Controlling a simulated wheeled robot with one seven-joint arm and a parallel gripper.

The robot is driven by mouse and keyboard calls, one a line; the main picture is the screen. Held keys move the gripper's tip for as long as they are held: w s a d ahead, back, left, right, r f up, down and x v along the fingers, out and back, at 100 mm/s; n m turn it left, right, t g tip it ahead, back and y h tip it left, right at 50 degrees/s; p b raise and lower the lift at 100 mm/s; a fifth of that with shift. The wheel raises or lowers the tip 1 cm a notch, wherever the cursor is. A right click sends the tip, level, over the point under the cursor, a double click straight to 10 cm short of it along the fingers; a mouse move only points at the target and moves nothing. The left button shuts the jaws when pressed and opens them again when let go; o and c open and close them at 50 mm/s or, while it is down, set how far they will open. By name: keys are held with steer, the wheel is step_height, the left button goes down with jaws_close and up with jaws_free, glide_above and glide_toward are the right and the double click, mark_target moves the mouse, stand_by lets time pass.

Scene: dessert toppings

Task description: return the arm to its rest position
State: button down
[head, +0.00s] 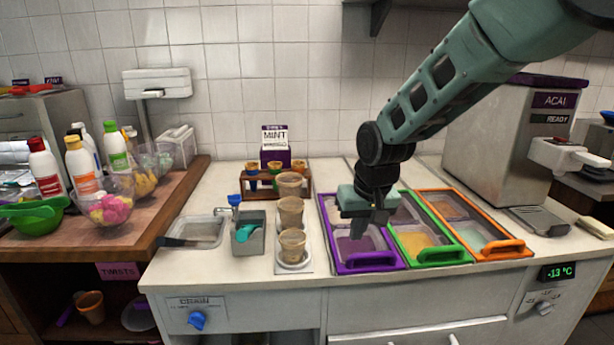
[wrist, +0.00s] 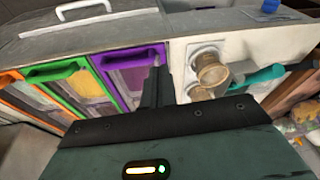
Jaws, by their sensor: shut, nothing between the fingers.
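My arm comes in from the upper right in the head view and hangs over the counter. My gripper (head: 357,228) points down above the purple-framed bin (head: 367,262), its fingers together and empty. In the wrist view my gripper (wrist: 158,70) shows its dark fingers closed between the purple bin (wrist: 130,60) and the cup holder. I cannot tell how high the fingertips are above the bin.
A green-framed bin (head: 445,255) and an orange-framed bin (head: 508,248) lie to the right. Several cups (head: 292,243) stand in a row to the left, beside a grey holder (head: 247,243). A silver acai machine (head: 500,140) stands at the back right.

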steer(key=s+r+n+g, duration=0.1)
steer(key=s+n, duration=0.2)
steer(key=s, duration=1.3)
steer(key=s+a+n+g, duration=0.1)
steer(key=s+n, duration=0.2)
steer(key=s, duration=1.2)
steer(key=shift+s+r+g, duration=0.3)
steer(key=shift+s+r, duration=0.05)
steer(key=shift+w, duration=0.1)
